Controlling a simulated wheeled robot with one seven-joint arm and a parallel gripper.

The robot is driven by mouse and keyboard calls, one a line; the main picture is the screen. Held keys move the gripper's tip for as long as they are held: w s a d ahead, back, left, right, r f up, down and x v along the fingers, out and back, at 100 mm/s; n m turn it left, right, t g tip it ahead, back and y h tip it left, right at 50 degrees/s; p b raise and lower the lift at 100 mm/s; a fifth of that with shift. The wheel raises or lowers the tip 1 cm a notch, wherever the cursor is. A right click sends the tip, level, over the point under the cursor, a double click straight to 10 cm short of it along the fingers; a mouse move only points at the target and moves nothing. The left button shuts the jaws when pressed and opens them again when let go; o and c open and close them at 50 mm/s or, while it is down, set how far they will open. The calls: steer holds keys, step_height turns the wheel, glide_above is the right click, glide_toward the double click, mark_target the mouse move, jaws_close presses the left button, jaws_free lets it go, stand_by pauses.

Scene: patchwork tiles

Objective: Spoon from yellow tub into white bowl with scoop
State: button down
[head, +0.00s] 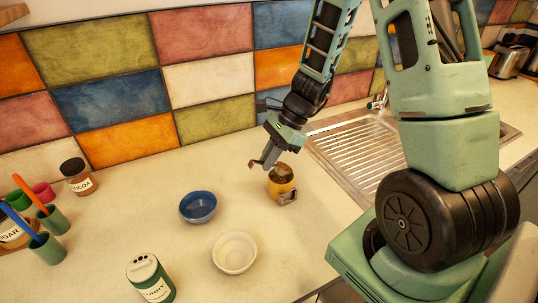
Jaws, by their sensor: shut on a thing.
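The yellow tub (281,187) stands on the counter right of centre, with brown contents or a brown part showing at its top and a small grey piece at its front. The white bowl (234,257) stands in front of it and to the left, and looks empty. My gripper (266,163) is just above and left of the tub's rim, pointing down. It is shut on a small dark thing that seems to be the scoop; the picture is too small to show its shape or whether it carries anything.
A blue bowl (198,209) sits left of the tub. A green-and-white canister (150,278) stands front left. A cocoa jar (77,177), a sugar jar (14,236) and green cups (48,250) with utensils are at far left. A metal sink drainer (355,155) lies to the right.

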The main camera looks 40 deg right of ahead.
steer(key=shift+a+r+h+p, duration=0.25)
steer(key=shift+h+p, duration=0.15)
steer(key=shift+p, duration=0.35)
steer(key=shift+w+a+r+g+h+p, duration=0.1)
steer(key=shift+a+g+h+p, duration=0.15)
steer(key=shift+h+p, duration=0.85)
steer(key=shift+w+a+r+g+h+p, duration=0.15)
steer(key=shift+a+h+p, duration=0.2)
steer(key=shift+p, duration=1.4)
steer(key=shift+a+r+h+p, duration=0.2)
steer(key=shift+h+p, duration=0.45)
steer(key=shift+p, duration=1.45)
steer(key=shift+a+r+h+p, duration=0.1)
steer(key=shift+r+h+p, duration=0.35)
steer(key=shift+p, duration=1.65)
steer(key=shift+a+f, duration=0.15)
